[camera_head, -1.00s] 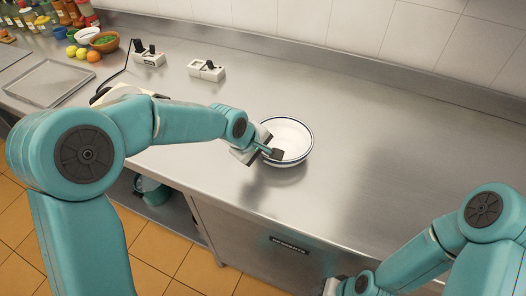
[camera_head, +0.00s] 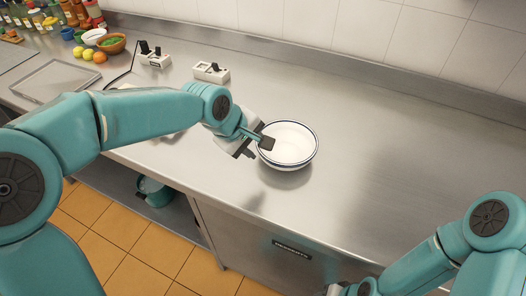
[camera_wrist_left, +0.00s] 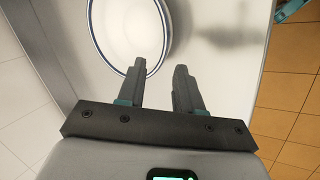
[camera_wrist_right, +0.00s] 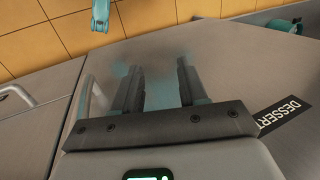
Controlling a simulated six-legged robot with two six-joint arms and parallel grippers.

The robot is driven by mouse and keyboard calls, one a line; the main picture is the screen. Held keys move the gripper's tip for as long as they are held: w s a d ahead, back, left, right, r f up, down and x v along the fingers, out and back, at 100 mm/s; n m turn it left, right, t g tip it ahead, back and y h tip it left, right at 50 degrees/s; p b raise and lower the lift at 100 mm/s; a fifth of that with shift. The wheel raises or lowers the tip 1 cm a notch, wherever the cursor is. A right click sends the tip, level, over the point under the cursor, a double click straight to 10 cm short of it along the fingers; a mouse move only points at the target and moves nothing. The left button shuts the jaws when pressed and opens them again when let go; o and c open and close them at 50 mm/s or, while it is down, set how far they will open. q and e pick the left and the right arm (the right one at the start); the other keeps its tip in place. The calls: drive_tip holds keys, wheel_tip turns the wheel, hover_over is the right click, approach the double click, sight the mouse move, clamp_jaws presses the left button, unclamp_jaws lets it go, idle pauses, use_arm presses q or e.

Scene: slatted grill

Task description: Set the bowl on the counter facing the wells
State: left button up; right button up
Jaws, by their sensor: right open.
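A white bowl with a blue rim line (camera_head: 289,146) sits upright on the steel counter (camera_head: 370,130), near its front edge. My left gripper (camera_head: 257,147) is at the bowl's left side, with one fingertip over the rim and the other outside. In the left wrist view, the bowl (camera_wrist_left: 128,30) lies at the upper left, and the left gripper's fingers (camera_wrist_left: 160,72) are apart with a gap between them. My right gripper (camera_wrist_right: 161,68) is open and empty in front of the cabinet front; in the head view it is mostly cut off at the bottom.
Two white switch boxes (camera_head: 211,72) stand behind the bowl to the left. A metal tray (camera_head: 56,80), fruit (camera_head: 88,54), small bowls and bottles are at the far left. The counter right of the bowl is clear. A teal pot (camera_head: 153,190) sits on the shelf below.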

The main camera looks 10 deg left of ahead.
use_arm(q)
drive_tip(key=v, duration=0.3)
drive_tip(key=shift+r, duration=0.1)
drive_tip(key=shift+w, duration=0.1)
drive_tip(key=shift+a, duration=0.1)
idle(0.3)
